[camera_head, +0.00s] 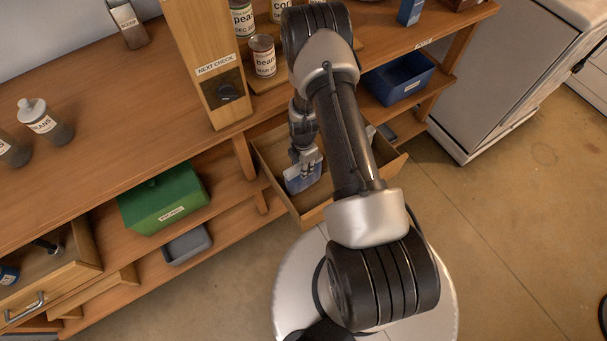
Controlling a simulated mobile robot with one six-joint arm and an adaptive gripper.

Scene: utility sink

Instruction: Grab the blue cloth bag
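A small blue item that looks like the blue cloth bag (300,184) lies in an open wooden drawer (270,172), near its left side. My gripper (305,168) reaches down into the drawer, right over the bag. Its fingers overlap the bag in the picture. The view is too small to tell whether they grip it, touch it or stand apart. My own arm crosses the middle of the view and hides the drawer's centre.
A green box (163,199) and a grey tray (187,244) sit on shelves left of the drawer. A blue bin (398,80) stands on the right shelf. Cans (263,56) and a wooden dispenser (206,62) stand on the counter above. Open floor lies at right.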

